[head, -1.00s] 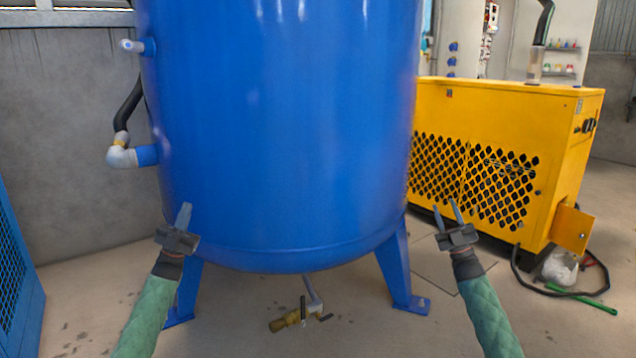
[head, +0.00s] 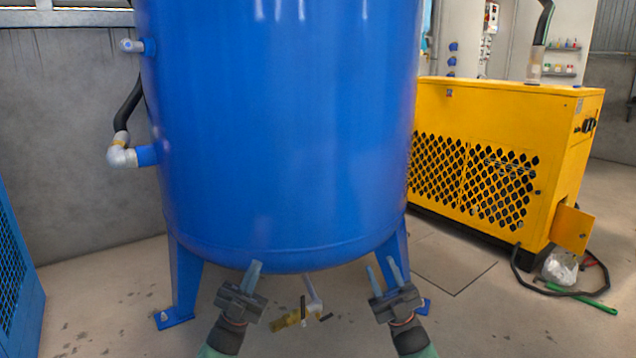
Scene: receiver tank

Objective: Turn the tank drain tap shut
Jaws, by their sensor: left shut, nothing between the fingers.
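The blue tank (head: 285,140) stands on blue legs in the middle of the head view. Under it hangs a pale drain pipe (head: 314,290) with a brass drain tap (head: 286,321) and black handle parts (head: 303,307). My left gripper (head: 255,268) is shut and empty, in front of the tank's lower edge, up and left of the tap in the picture. It may hide a little of the tap's left end. My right gripper (head: 382,266) has its fingers apart and is empty, to the right of the tap. Neither gripper appears to touch the tap.
A yellow machine (head: 480,140) stands at the right, with a black hose and a green item (head: 582,294) on the floor beside it. Tank legs (head: 186,285) flank the tap. A blue mesh panel (head: 18,265) is at the left.

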